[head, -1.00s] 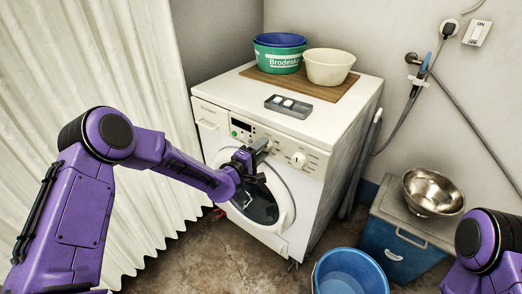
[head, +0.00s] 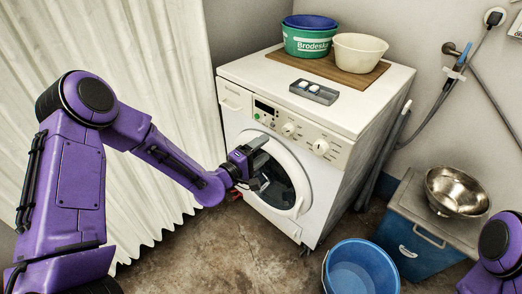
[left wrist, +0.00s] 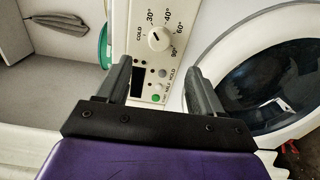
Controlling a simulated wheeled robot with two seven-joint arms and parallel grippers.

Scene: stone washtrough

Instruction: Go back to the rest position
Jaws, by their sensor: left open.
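My left gripper (head: 261,163) is open and empty in front of the white washing machine (head: 375,115), by the upper left of its round door (head: 304,199). In the left wrist view, the two dark fingers of my left gripper (left wrist: 159,76) stand apart. Between and beyond them is the control panel (left wrist: 121,40) with a dial (left wrist: 158,38), a dark display and a green button. The door (left wrist: 296,45) also shows there at the right and looks closed. My right arm shows only as a purple joint at the right edge of the head view; its gripper is out of frame.
A green tub (head: 306,41) and a cream bowl (head: 358,54) stand on a board on the machine. A grey tray (head: 300,92) lies in front. A blue bucket (head: 334,277) and a blue box (head: 400,247) with a steel bowl (head: 457,191) stand right. A pale curtain (head: 165,60) hangs left.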

